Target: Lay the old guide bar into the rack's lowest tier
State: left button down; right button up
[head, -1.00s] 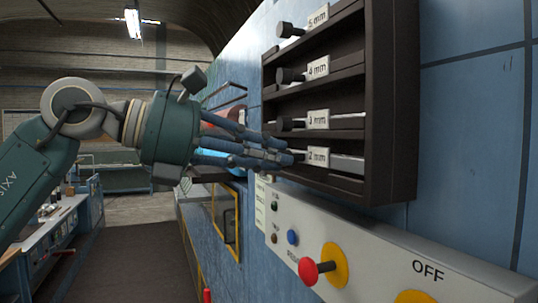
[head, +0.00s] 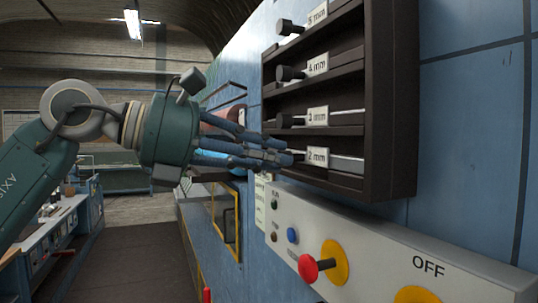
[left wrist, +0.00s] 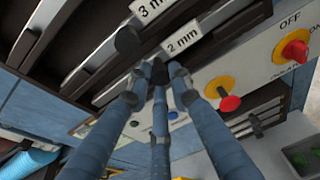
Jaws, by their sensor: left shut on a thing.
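The rack (head: 393,110) is a dark brown frame of several tiers on the blue machine wall. A grey guide bar labelled 2 mm (head: 346,165) lies within its lowest tier. Its label also shows in the left wrist view (left wrist: 182,37). My left gripper (head: 287,159) is shut on the dark knob end of this bar, in front of the rack's lower left. The fingers hide most of the knob. In the left wrist view the fingertips (left wrist: 160,70) close together just below the label. I cannot tell whether the bar rests on the tier floor. My right gripper is not in view.
Bars with black knobs, labelled 3 mm (head: 318,116), 4 mm (head: 317,65) and 5 mm (head: 317,15), sit in the tiers above. A grey control panel with a red knob (head: 308,267) juts out close below the rack. The aisle floor (head: 130,260) is clear.

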pick_arm(q)
jog(key=shift+f+b, duration=0.6)
jog(key=shift+f, duration=0.15)
jog(key=c, duration=1.5)
grip_release()
jog(key=v, duration=1.2)
jog(key=shift+s, duration=0.1)
